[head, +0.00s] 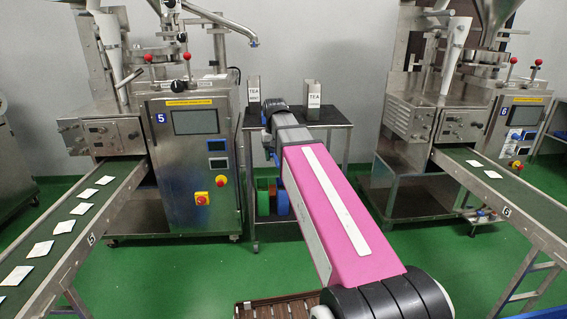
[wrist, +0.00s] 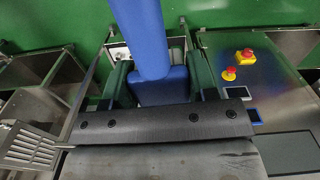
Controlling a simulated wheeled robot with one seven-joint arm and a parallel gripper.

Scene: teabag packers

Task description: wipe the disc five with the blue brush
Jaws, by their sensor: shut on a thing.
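My gripper (wrist: 160,92) is shut on the blue brush (wrist: 149,38). Its blue block sits between the two dark green fingers, and a thick blue handle-like part runs up the picture. In the head view my gripper (head: 269,143) is just right of machine five (head: 190,150), in front of the small table, with a bit of blue showing beside it. Machine five carries a "5" label and a screen. A round dark part on its top (head: 174,86), between red knobs, may be disc five; I cannot tell surely. The brush's bristles are not visible.
The dark table (head: 330,122) behind my gripper holds two TEA boxes (head: 314,98). Green and blue bins (head: 281,202) stand under it. Conveyor five (head: 75,222) with teabags runs at the left. Machine six (head: 430,125) and conveyor six (head: 500,195) stand at the right. Green floor lies between.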

